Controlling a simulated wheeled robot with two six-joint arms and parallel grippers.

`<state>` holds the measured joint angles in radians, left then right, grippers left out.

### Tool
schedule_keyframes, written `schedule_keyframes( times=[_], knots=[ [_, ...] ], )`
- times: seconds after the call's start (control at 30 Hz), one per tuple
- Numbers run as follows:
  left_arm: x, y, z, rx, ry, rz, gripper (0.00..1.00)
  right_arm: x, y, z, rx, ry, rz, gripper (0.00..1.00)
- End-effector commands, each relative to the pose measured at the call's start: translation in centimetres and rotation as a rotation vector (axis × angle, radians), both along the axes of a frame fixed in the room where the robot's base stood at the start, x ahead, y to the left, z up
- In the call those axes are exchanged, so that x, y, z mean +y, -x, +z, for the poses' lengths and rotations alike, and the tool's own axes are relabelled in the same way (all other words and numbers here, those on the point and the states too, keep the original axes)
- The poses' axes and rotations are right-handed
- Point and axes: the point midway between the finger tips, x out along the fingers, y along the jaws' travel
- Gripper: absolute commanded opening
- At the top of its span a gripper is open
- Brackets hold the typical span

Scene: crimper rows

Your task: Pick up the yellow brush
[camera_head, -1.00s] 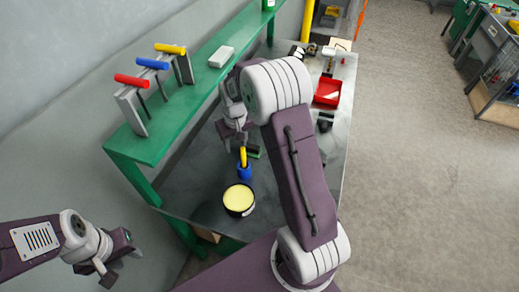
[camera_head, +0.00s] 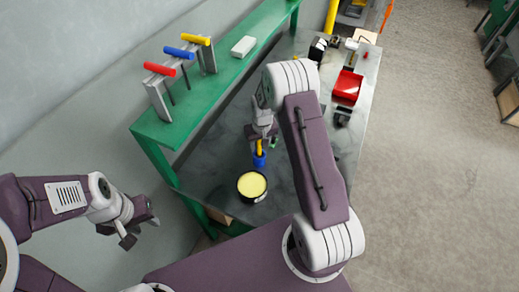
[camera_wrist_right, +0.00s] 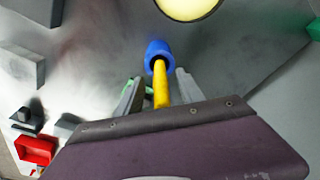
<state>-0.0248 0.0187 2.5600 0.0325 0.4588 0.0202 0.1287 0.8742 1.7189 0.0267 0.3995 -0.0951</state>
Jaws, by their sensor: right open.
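The yellow brush (camera_wrist_right: 161,88) shows a yellow handle that ends at a blue round part (camera_wrist_right: 157,52). I cannot tell whether this blue part is a holder or part of the brush. In the head view the brush (camera_head: 260,148) stands on the grey table, behind the round pot. My right gripper (camera_wrist_right: 158,92) is open, with one finger on each side of the yellow handle. In the head view my right gripper (camera_head: 262,138) covers the handle's upper part. My left gripper (camera_head: 136,230) hangs at the left, away from the table; its jaw opening is unclear.
A black pot with a pale yellow top (camera_head: 252,186) stands close in front of the brush. A green shelf (camera_head: 180,125) on the left carries a rack with red, blue and yellow handles (camera_head: 180,52) and a white block (camera_head: 243,46). A red bin (camera_head: 347,86) is at the back right.

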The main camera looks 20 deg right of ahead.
Motion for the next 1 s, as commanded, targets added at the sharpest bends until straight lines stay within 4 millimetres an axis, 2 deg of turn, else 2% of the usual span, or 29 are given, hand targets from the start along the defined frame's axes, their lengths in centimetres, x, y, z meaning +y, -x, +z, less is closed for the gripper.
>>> schedule_keyframes(
  times=[0.2, 0.37, 0.63, 0.73, 1.0],
  knots=[
    [0.0, 0.0, 0.0, 0.000, 0.000, 0.000, 0.36, 0.0, 0.0, -0.2, -0.001, 0.000, 0.000, 0.45],
    [0.0, 0.0, 0.0, 0.000, 0.000, 0.000, 0.36, 0.0, 0.0, -0.2, -0.001, 0.000, 0.000, 0.00],
    [0.0, 0.0, -0.1, 0.000, 0.000, 0.000, 0.36, 0.0, -0.1, -0.1, -0.001, 0.000, 0.000, 0.00],
    [0.0, 0.0, -0.4, 0.000, 0.000, 0.000, 0.36, 0.0, -0.2, 0.7, -0.004, 0.000, 0.000, 0.00],
    [0.0, 0.0, -1.8, 0.000, 0.000, 0.000, 0.36, 0.0, -0.2, 6.9, -0.008, 0.000, 0.000, 0.00]
  ],
)
